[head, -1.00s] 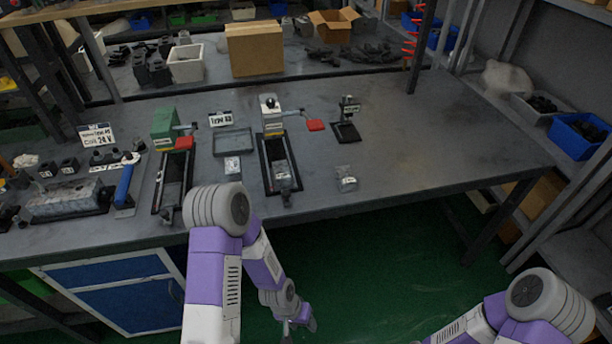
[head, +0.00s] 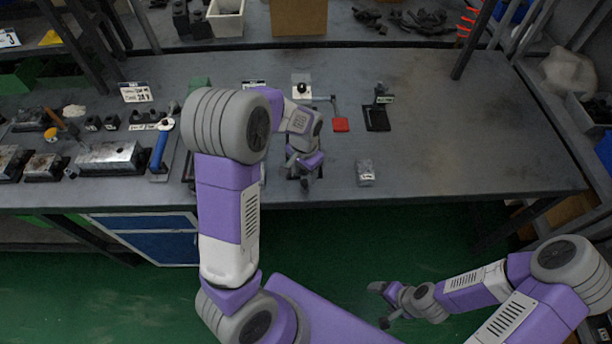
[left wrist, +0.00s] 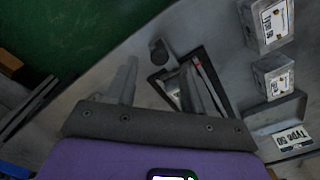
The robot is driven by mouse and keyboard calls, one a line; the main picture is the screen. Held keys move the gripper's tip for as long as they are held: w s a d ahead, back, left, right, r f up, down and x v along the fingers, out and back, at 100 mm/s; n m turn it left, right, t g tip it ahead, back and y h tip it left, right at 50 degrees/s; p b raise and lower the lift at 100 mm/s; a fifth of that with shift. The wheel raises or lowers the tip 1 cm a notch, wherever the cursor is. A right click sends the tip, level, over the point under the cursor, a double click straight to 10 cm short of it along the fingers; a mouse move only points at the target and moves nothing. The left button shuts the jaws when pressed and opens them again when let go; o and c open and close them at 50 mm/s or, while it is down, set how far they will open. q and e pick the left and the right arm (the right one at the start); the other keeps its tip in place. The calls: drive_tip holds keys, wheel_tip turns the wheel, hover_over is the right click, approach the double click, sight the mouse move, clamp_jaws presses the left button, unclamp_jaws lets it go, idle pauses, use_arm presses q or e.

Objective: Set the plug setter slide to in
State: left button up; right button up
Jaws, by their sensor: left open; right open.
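The setter with a white top and black knob (head: 302,88) stands at the middle of the bench, with a red lever pad (head: 341,125) to its right. My left gripper (head: 306,172) is open over the front end of its track, which my arm largely hides in the head view. The left wrist view shows a black-framed track (left wrist: 158,82) with a grey round knob (left wrist: 158,50) at its end. Whether the fingers touch the knob I cannot tell. My right gripper (head: 380,305) is open and empty, low in front of the bench.
A black stand (head: 377,117) and a small grey block (head: 366,172) are to the right. A second setter with a green top (head: 200,82) is mostly behind my left arm. A shallow tray (left wrist: 280,112) and labelled blocks (left wrist: 268,22) sit beside the track. The bench's right side is clear.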

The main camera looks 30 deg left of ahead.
sight(305, 182)
use_arm(q)
wheel_tip(305, 182, down, 4)
drive_tip(key=shift+f+b, duration=0.1)
drive_tip(key=shift+b, duration=0.25)
clamp_jaws()
